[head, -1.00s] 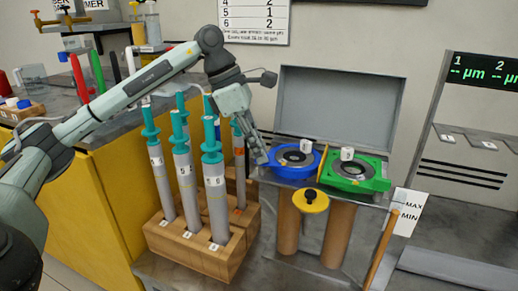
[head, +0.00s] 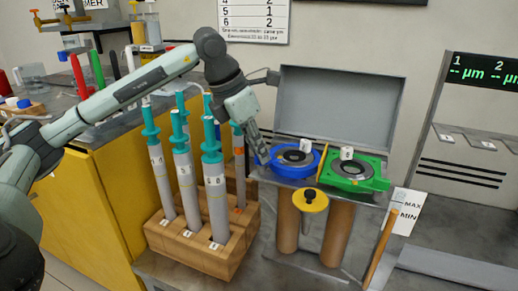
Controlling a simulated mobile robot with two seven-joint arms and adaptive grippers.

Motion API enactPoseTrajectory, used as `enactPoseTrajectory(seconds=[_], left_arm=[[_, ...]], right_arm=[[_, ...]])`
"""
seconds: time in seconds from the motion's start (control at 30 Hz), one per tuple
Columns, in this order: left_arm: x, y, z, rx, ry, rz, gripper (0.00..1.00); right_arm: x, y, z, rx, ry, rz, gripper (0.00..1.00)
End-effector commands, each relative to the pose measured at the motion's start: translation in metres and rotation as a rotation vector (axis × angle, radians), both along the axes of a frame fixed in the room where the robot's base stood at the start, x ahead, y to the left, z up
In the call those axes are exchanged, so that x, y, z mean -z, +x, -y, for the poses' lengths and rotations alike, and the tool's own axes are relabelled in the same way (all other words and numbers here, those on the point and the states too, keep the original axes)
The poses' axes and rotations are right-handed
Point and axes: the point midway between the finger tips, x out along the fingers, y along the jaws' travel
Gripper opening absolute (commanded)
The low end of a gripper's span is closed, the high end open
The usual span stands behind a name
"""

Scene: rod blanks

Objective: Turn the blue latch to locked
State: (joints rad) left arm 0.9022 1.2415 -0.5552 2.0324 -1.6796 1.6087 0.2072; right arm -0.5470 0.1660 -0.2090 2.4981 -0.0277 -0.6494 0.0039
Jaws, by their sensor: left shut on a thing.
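A blue ring-shaped latch (head: 283,172) sits on the left of a grey stand, around a dark round opening with a small white tag. A green square latch (head: 375,183) sits beside it on the right. My left gripper (head: 262,156) comes in from the upper left and is shut at the left edge of the blue latch, apparently on its handle. The fingertips are small here and partly hide that handle. I cannot read the latch's locked or unlocked marking. My right gripper is not in view.
A wooden rack (head: 215,255) of grey rods with teal tops stands left of the latch, below my left arm. A grey upright lid (head: 340,105) rises behind the latches.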

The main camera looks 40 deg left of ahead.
Motion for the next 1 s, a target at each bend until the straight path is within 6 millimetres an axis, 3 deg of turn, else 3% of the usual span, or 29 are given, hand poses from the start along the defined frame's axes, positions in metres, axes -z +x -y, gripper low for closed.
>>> enactPoseTrajectory(seconds=[0.37,0.4,0.57,0.87,1.0], left_arm=[[0.000,0.000,0.000,-0.007,-0.001,0.000,0.00],[0.000,0.000,0.000,-0.007,-0.001,0.000,0.10],[0.000,0.000,0.000,-0.007,-0.001,0.000,0.30],[-0.001,0.000,0.000,-0.006,0.000,0.000,0.30],[-0.013,-0.004,-0.002,-0.007,0.000,0.005,0.30]], right_arm=[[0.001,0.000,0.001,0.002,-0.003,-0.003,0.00],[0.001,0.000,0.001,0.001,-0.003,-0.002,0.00],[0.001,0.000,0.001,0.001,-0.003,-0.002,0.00],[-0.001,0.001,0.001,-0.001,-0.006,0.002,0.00],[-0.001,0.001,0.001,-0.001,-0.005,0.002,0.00]])
